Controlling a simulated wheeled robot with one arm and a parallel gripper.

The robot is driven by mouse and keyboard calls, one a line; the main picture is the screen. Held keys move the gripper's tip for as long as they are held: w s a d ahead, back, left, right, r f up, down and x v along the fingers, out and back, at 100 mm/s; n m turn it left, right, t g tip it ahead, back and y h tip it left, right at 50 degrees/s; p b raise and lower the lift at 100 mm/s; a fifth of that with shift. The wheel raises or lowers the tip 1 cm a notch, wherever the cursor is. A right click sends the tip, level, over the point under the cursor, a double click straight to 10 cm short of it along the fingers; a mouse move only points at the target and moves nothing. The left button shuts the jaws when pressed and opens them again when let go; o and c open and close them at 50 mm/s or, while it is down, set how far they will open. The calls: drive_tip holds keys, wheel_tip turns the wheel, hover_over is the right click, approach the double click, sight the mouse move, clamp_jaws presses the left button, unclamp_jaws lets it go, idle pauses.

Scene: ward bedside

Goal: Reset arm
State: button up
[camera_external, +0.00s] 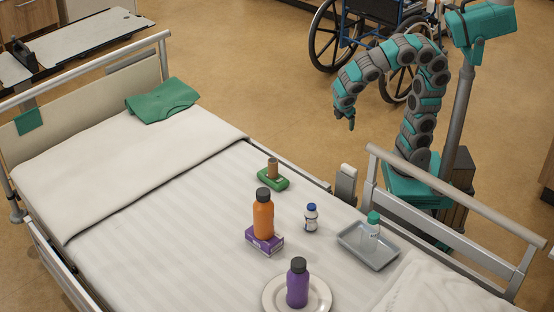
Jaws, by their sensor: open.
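My arm rises from its base at the right, beyond the bed's side rail, and bends over to the left. My gripper (344,121) hangs at the arm's end, pointing down, above the floor side of the bed. It is open and holds nothing that I can see. It is apart from everything on the bed. The finger gap is too small to make out clearly.
On the bed (150,240) are an orange bottle (263,215) on a purple box (265,241), a brown item on a green one (273,181), a small white bottle (311,218), a tray (381,260) holding a teal-capped bottle (374,226), and a purple bottle (297,286) on a plate (271,292). A wheelchair (350,35) stands behind.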

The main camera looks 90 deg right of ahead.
drive_tip(key=s+a+m+y+p, duration=0.2)
drive_tip(key=s+m+y, duration=0.3)
drive_tip(key=s, duration=0.8)
drive_tip(key=a+m, duration=0.1)
drive_tip(key=m, duration=0.1)
drive_tip(key=shift+a+r+m+p, duration=0.25)
drive_tip(key=shift+a+m+p, duration=0.05)
drive_tip(key=shift+a+m, duration=0.1)
drive_tip(key=shift+s, duration=0.1)
